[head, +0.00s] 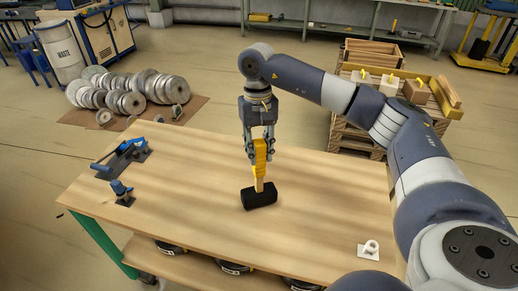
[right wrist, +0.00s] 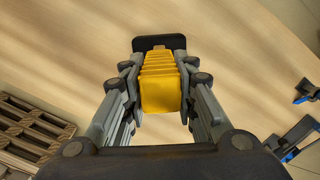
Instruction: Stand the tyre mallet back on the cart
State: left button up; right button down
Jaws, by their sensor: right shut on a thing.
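The tyre mallet has a black head (head: 259,196) and a yellow grip (head: 260,158) on a light wooden handle. It is upright, head down, at the middle of the cart's wooden top (head: 310,215). The head looks to be on or just above the top; I cannot tell which. My right gripper (head: 260,150) points down and is shut on the yellow grip. In the right wrist view the yellow grip (right wrist: 160,90) sits between the fingers, with the black head (right wrist: 158,43) beyond it. My left gripper is not in view.
Blue-handled clamps (head: 124,157) and a small blue tool (head: 122,192) stand at the cart's left. A white fitting (head: 370,250) sits near its right front. Dark coils (head: 235,267) lie on the lower shelf. A pallet (head: 355,135) with boxes stands behind. The top around the mallet is clear.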

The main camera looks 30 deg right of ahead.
jog(key=shift+f+b, duration=0.3)
jog(key=shift+f, duration=0.05)
dwell(0.4)
jog(key=c, duration=1.2)
grip_release()
jog(key=shift+s+f, duration=0.1)
jog(key=shift+w+d+r+p, duration=0.1)
jog(key=shift+w+r+p, duration=0.1)
jog(key=shift+r+p, duration=1.45)
jog(key=shift+w+d+r+p, duration=0.15)
jog(key=shift+r+p, duration=0.65)
jog(key=shift+r, duration=1.6)
jog(key=shift+a, duration=0.1)
